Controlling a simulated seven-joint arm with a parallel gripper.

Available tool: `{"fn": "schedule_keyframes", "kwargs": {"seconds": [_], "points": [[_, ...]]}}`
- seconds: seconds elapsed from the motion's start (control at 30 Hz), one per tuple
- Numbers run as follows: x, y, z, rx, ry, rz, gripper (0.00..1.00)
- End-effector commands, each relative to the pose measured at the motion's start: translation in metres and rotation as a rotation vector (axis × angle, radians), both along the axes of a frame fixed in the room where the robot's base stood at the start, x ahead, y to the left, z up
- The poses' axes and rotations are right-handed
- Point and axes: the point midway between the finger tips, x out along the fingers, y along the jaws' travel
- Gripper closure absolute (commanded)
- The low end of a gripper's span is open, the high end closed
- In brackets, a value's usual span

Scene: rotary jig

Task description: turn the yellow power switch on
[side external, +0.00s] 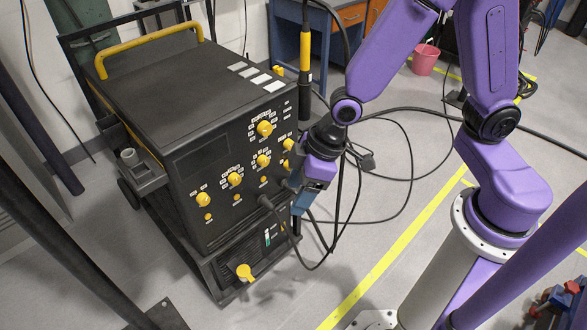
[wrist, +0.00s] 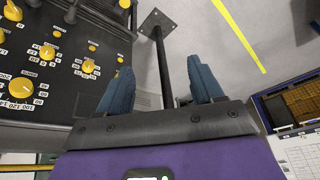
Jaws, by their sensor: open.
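A large yellow switch (side external: 245,272) sits low on the front of the black machine (side external: 150,88), below the knob panel; I take it as the power switch, and its label is too small to read. My gripper (side external: 300,204) is close to the right part of the machine's front, above and to the right of that switch and apart from it. In the wrist view my gripper (wrist: 162,85) has its two blue fingers spread with nothing between them. Which yellow part in the wrist view is the switch, I cannot tell.
Several yellow knobs (side external: 264,128) dot the upper panel; a large dial (wrist: 22,87) shows in the wrist view. Black cables (side external: 335,225) hang beside my gripper. A pink bucket (side external: 425,59) stands behind.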

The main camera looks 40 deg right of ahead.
Motion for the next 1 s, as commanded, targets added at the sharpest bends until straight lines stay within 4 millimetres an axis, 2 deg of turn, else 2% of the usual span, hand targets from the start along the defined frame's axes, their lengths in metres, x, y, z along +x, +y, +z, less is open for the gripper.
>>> {"fn": "schedule_keyframes", "kwargs": {"seconds": [0.03, 0.23, 0.47, 0.6, 0.73, 0.87, 1.0], "points": [[0.014, 0.005, -0.015, 0.006, -0.018, -0.026, 0.34], [0.072, 0.014, -0.066, 0.042, -0.142, -0.128, 0.34], [0.127, -0.002, -0.126, 0.030, -0.313, -0.237, 0.34], [0.151, -0.024, -0.161, -0.005, -0.429, -0.291, 0.34], [0.165, -0.051, -0.191, -0.056, -0.542, -0.332, 0.34], [0.170, -0.082, -0.217, -0.121, -0.657, -0.359, 0.34], [0.164, -0.117, -0.240, -0.209, -0.781, -0.369, 0.34]]}}
